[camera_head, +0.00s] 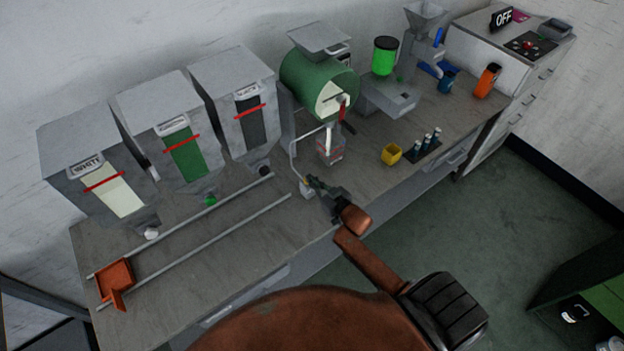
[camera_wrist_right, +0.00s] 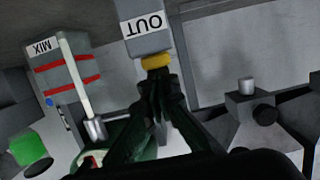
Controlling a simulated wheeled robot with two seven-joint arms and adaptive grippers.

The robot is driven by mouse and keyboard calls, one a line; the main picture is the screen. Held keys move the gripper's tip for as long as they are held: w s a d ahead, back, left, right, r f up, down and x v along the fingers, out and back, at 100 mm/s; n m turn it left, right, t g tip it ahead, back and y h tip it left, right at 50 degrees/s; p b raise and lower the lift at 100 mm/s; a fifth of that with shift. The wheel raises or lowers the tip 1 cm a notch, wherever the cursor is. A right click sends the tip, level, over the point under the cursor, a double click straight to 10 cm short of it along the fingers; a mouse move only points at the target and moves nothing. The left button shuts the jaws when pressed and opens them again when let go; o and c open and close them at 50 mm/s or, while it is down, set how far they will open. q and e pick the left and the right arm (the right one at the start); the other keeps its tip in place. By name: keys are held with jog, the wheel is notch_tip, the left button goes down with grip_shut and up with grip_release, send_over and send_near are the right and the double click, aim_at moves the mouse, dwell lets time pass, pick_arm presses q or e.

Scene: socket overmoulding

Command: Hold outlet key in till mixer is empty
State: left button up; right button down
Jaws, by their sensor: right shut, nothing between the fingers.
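The green mixer drum (camera_head: 318,85) stands at the back of the bench, its pale front face showing. A small box labelled OUT (camera_wrist_right: 148,32) carries the yellow outlet key (camera_wrist_right: 155,62). My right gripper (camera_wrist_right: 157,82) is shut with nothing between its fingers; its tips are at the key and appear to press against it. In the head view the right gripper (camera_head: 312,184) is beside the small box below the mixer. A container with red lines (camera_head: 330,150) sits under the drum; a MIX label (camera_wrist_right: 44,46) shows in the wrist view. Its fill level is unclear. My left gripper is out of view.
Three hoppers with white, green and dark contents stand at the left; the nearest is the white one (camera_head: 95,165). Rails (camera_head: 200,240) with an orange tray (camera_head: 115,278) run before them.

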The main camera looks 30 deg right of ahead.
jog(key=shift+s+a+f, duration=0.1)
jog(key=shift+s+f, duration=0.1)
jog(key=shift+f, duration=0.3)
jog(key=shift+s+f, duration=0.15)
jog(key=shift+f, duration=0.35)
dwell(1.0)
jog(key=shift+r, duration=0.15)
dwell(2.4)
notch_tip(320, 180, up, 6)
jog(key=p, duration=0.5)
jog(key=b+v, duration=0.1)
jog(key=v, duration=0.8)
jog(key=shift+s, duration=0.2)
dwell(0.8)
